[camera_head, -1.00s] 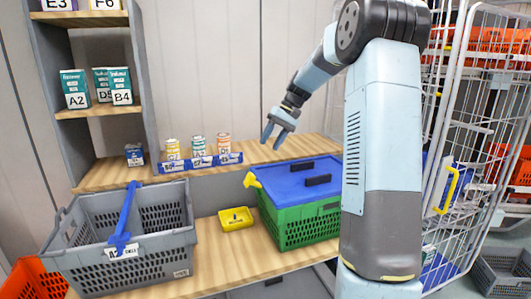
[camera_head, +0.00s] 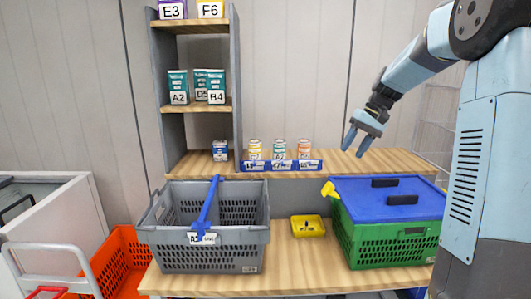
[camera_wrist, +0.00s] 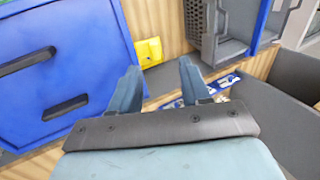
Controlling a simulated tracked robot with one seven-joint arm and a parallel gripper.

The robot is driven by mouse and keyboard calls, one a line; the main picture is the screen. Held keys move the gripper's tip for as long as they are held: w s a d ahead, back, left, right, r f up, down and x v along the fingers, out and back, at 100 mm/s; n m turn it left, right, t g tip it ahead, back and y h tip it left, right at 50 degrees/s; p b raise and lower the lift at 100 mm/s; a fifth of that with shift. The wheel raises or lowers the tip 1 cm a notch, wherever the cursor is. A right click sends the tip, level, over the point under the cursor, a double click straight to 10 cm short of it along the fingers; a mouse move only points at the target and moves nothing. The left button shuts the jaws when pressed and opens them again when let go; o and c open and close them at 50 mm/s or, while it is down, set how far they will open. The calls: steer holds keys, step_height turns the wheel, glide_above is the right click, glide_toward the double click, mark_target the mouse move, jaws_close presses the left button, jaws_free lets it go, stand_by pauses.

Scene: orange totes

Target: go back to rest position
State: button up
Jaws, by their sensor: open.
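My gripper (camera_head: 362,140) is open and empty. In the head view it hangs in the air above the wooden bench, over the left part of the blue-lidded green crate (camera_head: 392,235). My arm reaches in from the right side of the picture. In the wrist view my two fingers (camera_wrist: 161,85) are spread apart with nothing between them. The crate's blue lid (camera_wrist: 65,70) fills the left of that view.
A grey basket (camera_head: 205,252) with a blue handle stands on the bench. A yellow tray (camera_head: 308,226), a blue rack (camera_head: 282,166) with several cans and a shelf (camera_head: 196,106) with labelled boxes are nearby. Orange totes (camera_head: 122,262) stand at lower left.

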steer(key=s+a+t+h, duration=0.2)
steer(key=s+a, duration=0.1)
steer(key=s, duration=1.3)
steer(key=s+a+t+h, duration=0.2)
steer(key=s+a+t, duration=0.1)
steer(key=s, duration=1.4)
steer(key=shift+s+a+r+h, duration=0.2)
steer(key=shift+r+h, duration=0.1)
steer(key=shift+h, duration=0.1)
